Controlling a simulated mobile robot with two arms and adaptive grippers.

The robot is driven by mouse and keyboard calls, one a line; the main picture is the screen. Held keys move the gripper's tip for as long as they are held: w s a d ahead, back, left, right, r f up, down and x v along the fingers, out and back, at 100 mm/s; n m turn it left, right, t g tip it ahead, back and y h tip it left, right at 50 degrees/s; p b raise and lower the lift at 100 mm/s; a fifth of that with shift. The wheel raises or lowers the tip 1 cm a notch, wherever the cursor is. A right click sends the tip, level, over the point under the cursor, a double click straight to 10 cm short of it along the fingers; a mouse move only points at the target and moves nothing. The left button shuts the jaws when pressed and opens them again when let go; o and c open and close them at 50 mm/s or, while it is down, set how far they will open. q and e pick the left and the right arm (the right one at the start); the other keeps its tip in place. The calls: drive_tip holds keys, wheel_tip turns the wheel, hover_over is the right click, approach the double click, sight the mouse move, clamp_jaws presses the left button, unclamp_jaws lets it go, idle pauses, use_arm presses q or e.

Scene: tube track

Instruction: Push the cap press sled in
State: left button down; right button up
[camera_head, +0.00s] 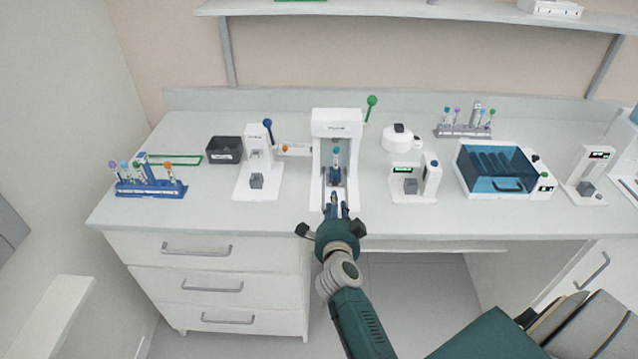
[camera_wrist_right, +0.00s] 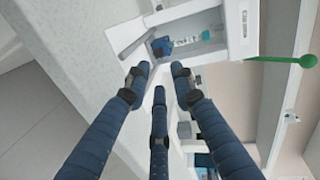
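The white cap press (camera_head: 338,120) stands at the middle of the counter and also shows in the right wrist view (camera_wrist_right: 232,30). Its blue sled (camera_head: 335,176) sits low in the press channel, with a teal-capped tube upright on it; the blue part also shows in the right wrist view (camera_wrist_right: 162,46). My right gripper (camera_head: 338,209) is at the front of the press, fingers pointing toward the sled. In the right wrist view its fingertips (camera_wrist_right: 159,80) are a little apart with nothing between them. I cannot tell whether they touch the sled. My left gripper is not in view.
A lever with a green knob (camera_head: 372,101) rises at the press's right side. A white device (camera_head: 258,165) stands left, another (camera_head: 412,180) right. A blue tube rack (camera_head: 150,186) is far left, a blue-lidded box (camera_head: 497,168) farther right. The counter's front edge lies under my gripper.

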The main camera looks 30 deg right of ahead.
sight(335, 184)
drive_tip(key=shift+w+f, duration=0.15)
drive_tip(key=shift+w, duration=0.15)
drive_tip(key=shift+w+d, duration=0.25)
drive_tip(key=shift+w, duration=0.05)
drive_tip(key=b+x, duration=0.1)
drive_tip(key=x, duration=0.8)
drive_tip(key=shift+w+d+f, duration=0.1)
drive_tip(key=shift+d+f, duration=0.05)
drive_tip(key=shift+d, duration=0.15)
clamp_jaws()
